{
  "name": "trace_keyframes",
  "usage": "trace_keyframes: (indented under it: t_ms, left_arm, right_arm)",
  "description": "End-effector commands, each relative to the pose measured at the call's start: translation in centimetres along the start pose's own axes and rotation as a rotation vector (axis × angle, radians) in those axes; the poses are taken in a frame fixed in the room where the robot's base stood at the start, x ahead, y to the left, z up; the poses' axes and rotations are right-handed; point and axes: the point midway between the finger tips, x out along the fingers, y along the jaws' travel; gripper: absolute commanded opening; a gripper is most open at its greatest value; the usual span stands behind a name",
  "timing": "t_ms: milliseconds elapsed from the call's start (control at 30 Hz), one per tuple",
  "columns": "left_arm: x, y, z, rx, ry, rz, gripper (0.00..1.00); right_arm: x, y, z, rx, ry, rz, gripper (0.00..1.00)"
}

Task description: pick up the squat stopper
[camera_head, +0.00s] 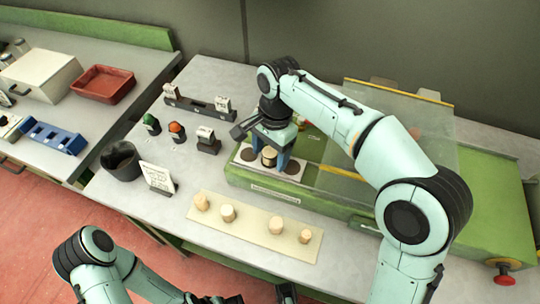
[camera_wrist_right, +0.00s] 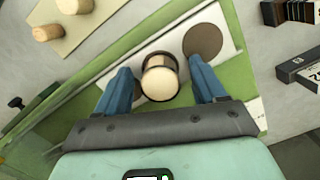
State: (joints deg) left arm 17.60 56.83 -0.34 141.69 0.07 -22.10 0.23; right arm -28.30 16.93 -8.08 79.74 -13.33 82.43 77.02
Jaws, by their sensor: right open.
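A short, wide cork stopper (camera_head: 269,153) with a pale top and a dark band stands on the white plate (camera_head: 246,154) of the green machine. It also shows in the right wrist view (camera_wrist_right: 160,82). My right gripper (camera_head: 268,162) is open above the plate, one blue finger on each side of this stopper. In the right wrist view my right gripper (camera_wrist_right: 161,68) shows gaps between both fingers and the stopper. Several other stoppers, one of them a wide one (camera_head: 227,213), stand on the beige board (camera_head: 252,228). My left arm is low at the bottom edge; its fingers are cut off.
The green machine (camera_head: 300,195) carries a clear cover (camera_head: 400,115) at the right. A dark cup (camera_head: 122,160), a small white card (camera_head: 157,178) and several small holders stand left of it. A red tray (camera_head: 103,84) and a blue rack (camera_head: 53,136) lie on the left bench.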

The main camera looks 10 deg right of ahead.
Motion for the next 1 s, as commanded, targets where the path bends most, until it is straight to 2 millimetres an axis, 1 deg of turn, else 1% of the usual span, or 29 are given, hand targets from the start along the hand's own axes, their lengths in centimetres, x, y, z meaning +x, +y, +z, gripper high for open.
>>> trace_keyframes:
  t_ms: [133, 167, 200, 267, 300, 333, 433, 467, 633, 700, 767, 867, 1000]
  left_arm:
    - [-0.1, 0.0, 0.0, 0.0, 0.0, 0.0, 0.0]
    - [-0.1, 0.0, 0.0, 0.0, 0.0, 0.0, 0.0]
    - [-0.1, 0.0, 0.0, 0.0, 0.0, 0.0, 0.0]
    - [-0.1, 0.0, 0.0, 0.0, 0.0, 0.0, 0.0]
    - [-0.1, 0.0, 0.0, 0.0, 0.0, 0.0, 0.0]
    - [-0.1, 0.0, 0.0, 0.0, 0.0, 0.0, 0.0]
    - [-0.1, 0.0, 0.0, 0.0, 0.0, 0.0, 0.0]
    - [-0.1, 0.0, 0.0, 0.0, 0.0, 0.0, 0.0]
    - [-0.1, 0.0, 0.0, 0.0, 0.0, 0.0, 0.0]
    - [-0.2, 0.1, 0.0, 0.0, 0.001, 0.0, 0.0]
    - [-0.4, 0.1, 0.0, 0.0, 0.001, 0.0, 0.0]
    - [-0.9, 0.3, 0.0, 0.001, 0.003, 0.001, 0.0]
    - [-1.8, 0.7, -0.1, 0.002, 0.006, 0.002, 0.0]
  right_arm:
    - [-0.1, 0.0, 0.0, 0.0, 0.0, 0.0, 0.7]
    - [-0.1, 0.0, 0.0, 0.0, 0.0, 0.0, 0.67]
    - [-0.1, 0.0, 0.0, 0.0, 0.0, 0.0, 0.54]
    - [-0.1, 0.0, 0.0, 0.0, 0.0, 0.0, 0.34]
    - [-0.1, 0.0, 0.0, 0.0, 0.0, 0.0, 0.21]
    - [-0.1, 0.0, 0.0, 0.0, 0.0, 0.0, 0.11]
    - [-0.1, 0.0, 0.0, 0.0, 0.0, 0.0, 0.11]
    - [-0.1, 0.0, 0.0, 0.0, 0.0, 0.0, 0.06]
    - [-0.2, 0.0, 0.0, 0.0, 0.0, 0.0, 0.06]
    - [-0.6, 0.0, 0.1, 0.0, 0.0, -0.001, 0.06]
    - [-1.3, 0.0, 0.1, 0.0, 0.0, -0.001, 0.06]
    - [-3.1, -0.1, 0.4, -0.001, 0.001, -0.004, 0.06]
    - [-6.2, -0.1, 0.8, 0.0, 0.001, -0.004, 0.06]
